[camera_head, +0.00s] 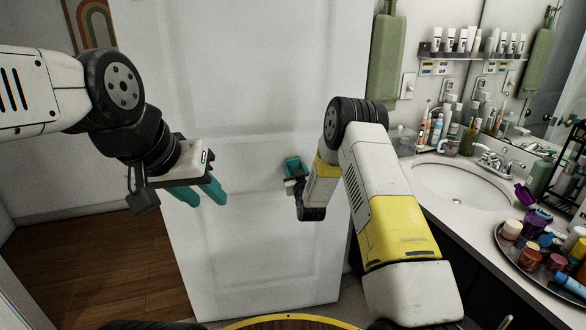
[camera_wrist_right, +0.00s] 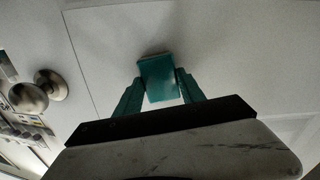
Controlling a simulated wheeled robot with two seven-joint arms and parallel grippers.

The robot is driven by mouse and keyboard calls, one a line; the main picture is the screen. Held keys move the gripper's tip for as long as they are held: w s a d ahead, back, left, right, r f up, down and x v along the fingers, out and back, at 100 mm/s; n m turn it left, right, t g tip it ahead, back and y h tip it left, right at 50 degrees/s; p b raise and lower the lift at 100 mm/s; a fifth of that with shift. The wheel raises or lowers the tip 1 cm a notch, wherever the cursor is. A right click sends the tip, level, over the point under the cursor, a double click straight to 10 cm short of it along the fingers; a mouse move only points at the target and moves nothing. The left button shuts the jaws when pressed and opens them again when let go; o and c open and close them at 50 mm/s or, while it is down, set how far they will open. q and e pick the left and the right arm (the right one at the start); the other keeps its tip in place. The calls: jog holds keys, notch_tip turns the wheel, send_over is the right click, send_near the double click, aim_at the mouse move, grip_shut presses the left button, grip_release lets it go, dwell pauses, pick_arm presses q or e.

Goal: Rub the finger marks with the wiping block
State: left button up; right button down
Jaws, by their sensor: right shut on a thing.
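The wiping block (camera_wrist_right: 158,80) is a teal block between the two teal fingers of my right gripper (camera_wrist_right: 160,88), which is shut on it. In the head view my right gripper (camera_head: 291,178) is at the white door (camera_head: 235,90), and its wrist partly hides the block. The block is at or very near the door face; I cannot tell if it touches. A faint dark patch shows by the block's upper edge in the wrist view; I cannot tell marks from shadow. My left gripper (camera_head: 206,202) is open and empty in front of the door's left part.
A round door knob (camera_wrist_right: 29,97) shows at left in the wrist view. At right, a vanity counter (camera_head: 455,205) holds a sink (camera_head: 460,185), bottles and a crowded round tray (camera_head: 508,262). Wooden floor lies open at left.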

jog(key=shift+s+a, duration=0.2)
jog(key=shift+a, duration=1)
jog(key=shift+s+a, duration=0.2)
jog(key=shift+a, duration=1.05)
jog(key=shift+s+a, duration=0.2)
jog(key=shift+a, duration=1)
jog(key=shift+w+d, duration=0.2)
jog(key=shift+d, duration=1.05)
jog(key=shift+w+d, duration=0.2)
jog(key=shift+d, duration=1.05)
jog(key=shift+w+d, duration=0.2)
jog(key=shift+d, duration=1.05)
jog(key=shift+r, duration=0.25)
jog(key=shift+a+r, duration=0.1)
jog(key=shift+a, duration=0.85)
jog(key=shift+s+a, duration=0.15)
jog(key=shift+a, duration=0.75)
jog(key=shift+s+a, duration=0.2)
jog(key=shift+a, duration=0.75)
jog(key=shift+s+a, duration=0.15)
jog(key=shift+a, duration=0.75)
jog(key=shift+w+d, duration=0.2)
jog(key=shift+d, duration=0.95)
jog(key=shift+w+d, duration=0.2)
jog(key=shift+d, duration=1.05)
jog(key=shift+w+d, duration=0.2)
jog(key=shift+d, duration=1.05)
jog(key=shift+s+a, duration=0.2)
jog(key=shift+a, duration=0.65)
